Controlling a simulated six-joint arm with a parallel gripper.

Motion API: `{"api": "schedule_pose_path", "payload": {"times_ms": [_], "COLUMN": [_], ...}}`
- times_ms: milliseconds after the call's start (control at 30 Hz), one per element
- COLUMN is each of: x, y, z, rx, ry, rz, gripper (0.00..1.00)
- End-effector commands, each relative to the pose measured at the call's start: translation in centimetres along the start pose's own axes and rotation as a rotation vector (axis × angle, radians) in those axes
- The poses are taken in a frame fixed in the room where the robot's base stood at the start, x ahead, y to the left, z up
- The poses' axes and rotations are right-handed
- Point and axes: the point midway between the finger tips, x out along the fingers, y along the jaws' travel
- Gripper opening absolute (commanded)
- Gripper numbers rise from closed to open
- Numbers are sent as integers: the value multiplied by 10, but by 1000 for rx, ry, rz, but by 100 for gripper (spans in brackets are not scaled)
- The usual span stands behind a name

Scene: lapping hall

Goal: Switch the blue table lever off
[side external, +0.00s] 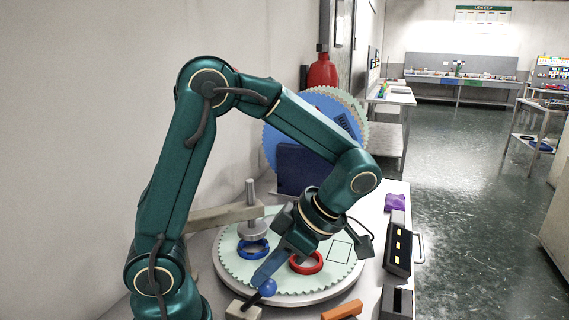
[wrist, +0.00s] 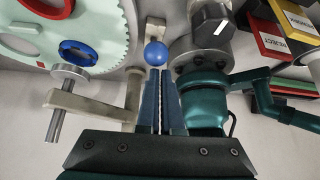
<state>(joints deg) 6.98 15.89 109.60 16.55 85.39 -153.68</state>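The blue table lever has a round blue ball knob (side external: 268,287) on a short dark, tilted rod above a beige block (side external: 243,311) at the table's front. In the wrist view the knob (wrist: 156,54) sits just beyond my fingertips, with its pale base (wrist: 155,28) behind it. My gripper (side external: 259,279) reaches down with its tips beside the knob. In the wrist view its fingers (wrist: 160,72) lie together with only a thin dark line between them, holding nothing. I cannot tell whether the tips touch the knob.
An orange block (side external: 342,310) and dark bins (side external: 398,250) stand right of the lever.

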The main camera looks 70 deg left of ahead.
Motion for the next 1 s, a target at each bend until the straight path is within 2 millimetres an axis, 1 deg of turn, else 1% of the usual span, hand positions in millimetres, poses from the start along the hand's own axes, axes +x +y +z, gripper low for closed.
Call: {"api": "schedule_pose_path", "payload": {"times_ms": [200, 467, 800, 1000], "x": [-7, -21, -42, -50], "y": [-4, -4, -6, -7], "z": [-32, -4, 38, 51], "rx": [-3, 1, 0, -1], "ry": [48, 57, 58, 59], "rz": [-9, -10, -10, -11], "gripper": [0, 0, 0, 0]}}
